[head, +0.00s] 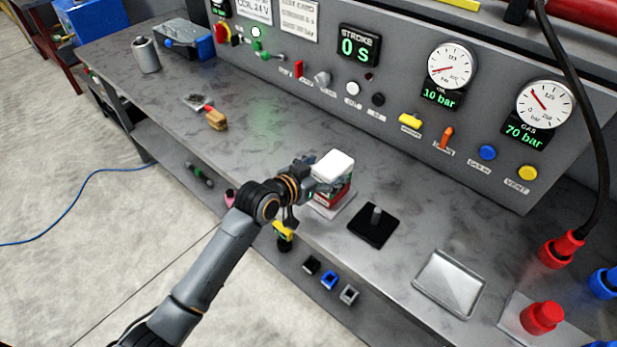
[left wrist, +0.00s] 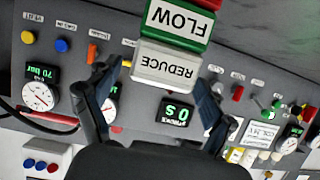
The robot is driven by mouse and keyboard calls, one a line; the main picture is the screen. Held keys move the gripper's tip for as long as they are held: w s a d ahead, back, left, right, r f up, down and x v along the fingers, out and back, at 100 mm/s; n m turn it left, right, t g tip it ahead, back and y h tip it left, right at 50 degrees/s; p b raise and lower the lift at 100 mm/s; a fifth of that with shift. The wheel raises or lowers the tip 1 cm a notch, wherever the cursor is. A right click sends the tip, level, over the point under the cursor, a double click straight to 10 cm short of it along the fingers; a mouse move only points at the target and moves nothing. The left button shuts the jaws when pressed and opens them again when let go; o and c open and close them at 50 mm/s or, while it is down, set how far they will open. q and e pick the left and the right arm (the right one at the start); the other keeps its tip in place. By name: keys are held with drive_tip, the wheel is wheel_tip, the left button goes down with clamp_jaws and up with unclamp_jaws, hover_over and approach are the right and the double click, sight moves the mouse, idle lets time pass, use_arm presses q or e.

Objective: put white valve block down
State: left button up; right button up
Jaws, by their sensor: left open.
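The white valve block (head: 334,165), labelled REDUCE, sits on top of a stack at the bench's front edge. It also shows upside down in the left wrist view (left wrist: 167,64). Beneath it are a green block (left wrist: 178,22) labelled FLOW and a red block (head: 336,196). The stack stands on a pale base plate (head: 338,211). My left gripper (head: 322,176) is open at the white block; in the left wrist view its fingers (left wrist: 158,78) are spread to either side, with visible gaps. My right gripper is out of view.
A black plate with a grey peg (head: 366,233) and a metal tray (head: 450,285) lie right of the stack. A brush (head: 214,119) and a metal cup (head: 146,56) lie farther left. The gauge panel (head: 400,95) rises behind. A lower shelf (head: 285,262) holds small blocks.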

use_arm(q)
drive_tip(key=b+v, duration=0.1)
drive_tip(key=v, duration=0.9)
drive_tip(key=shift+s, duration=0.2)
drive_tip(key=shift+a, duration=0.1)
